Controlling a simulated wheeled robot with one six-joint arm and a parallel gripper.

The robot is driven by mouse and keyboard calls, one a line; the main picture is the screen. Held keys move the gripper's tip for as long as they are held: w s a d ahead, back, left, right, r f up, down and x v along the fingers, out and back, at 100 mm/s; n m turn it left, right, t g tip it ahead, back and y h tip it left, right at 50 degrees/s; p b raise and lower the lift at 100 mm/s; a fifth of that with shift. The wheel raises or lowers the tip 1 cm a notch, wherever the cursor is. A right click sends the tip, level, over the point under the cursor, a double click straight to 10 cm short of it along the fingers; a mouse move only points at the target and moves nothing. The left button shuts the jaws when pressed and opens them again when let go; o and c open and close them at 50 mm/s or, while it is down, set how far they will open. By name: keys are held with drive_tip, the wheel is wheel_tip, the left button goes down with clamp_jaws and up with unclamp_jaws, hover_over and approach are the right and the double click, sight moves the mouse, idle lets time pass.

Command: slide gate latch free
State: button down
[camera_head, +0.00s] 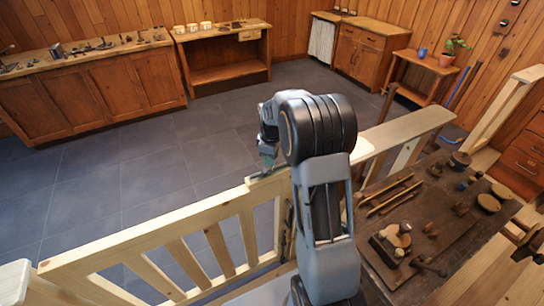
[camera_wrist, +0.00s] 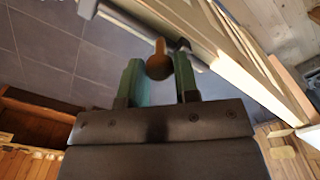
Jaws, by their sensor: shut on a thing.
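The pale wooden gate (camera_head: 165,240), with upright slats, stands across the lower left of the head view. My gripper (camera_head: 267,166) is at the right end of the gate's top rail. In the wrist view, my gripper's (camera_wrist: 160,62) two green fingers are shut on a brown rounded latch knob (camera_wrist: 159,67). The gate's pale rail lies just beyond the knob. In the head view, the knob is hidden by my gripper and arm, and the latch's bolt cannot be made out.
A dark workbench (camera_head: 385,265) with turned pieces and tools stands to the right, behind a pale rail (camera_head: 410,128). Cabinets (camera_head: 90,95) and an open shelf unit (camera_head: 225,72) line the far walls. The grey tiled floor (camera_head: 130,160) beyond the gate is clear.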

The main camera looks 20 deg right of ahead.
drive_tip(key=shift+a, duration=0.1)
drive_tip(key=c, duration=0.9)
unclamp_jaws()
drive_tip(key=shift+a, duration=0.1)
drive_tip(key=shift+o, duration=0.2)
wheel_tip(320, 180, up, 14)
drive_tip(key=b, duration=0.1)
drive_tip(key=shift+f+m, duration=0.1)
drive_tip(key=shift+m, duration=0.2)
